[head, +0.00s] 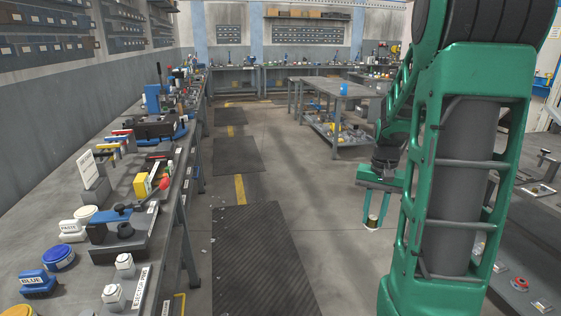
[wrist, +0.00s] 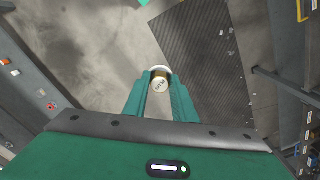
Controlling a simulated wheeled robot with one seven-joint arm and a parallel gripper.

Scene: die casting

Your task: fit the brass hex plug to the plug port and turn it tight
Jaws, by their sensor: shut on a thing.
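My gripper (head: 374,210) hangs fingers-down over the aisle floor, left of my green arm in the head view. It is shut on the brass hex plug (head: 373,221), which sits between the fingertips as a small gold-brown piece with a pale rim below. The plug is clear of any surface. I cannot make out the plug port in either view.
A cluttered workbench (head: 150,215) runs along the left. A grey bench (head: 540,232) with fittings and a small red round part (head: 519,284) stands at the right, partly behind my arm. A table (head: 340,88) stands further back. The aisle with dark mats (head: 255,262) is free.

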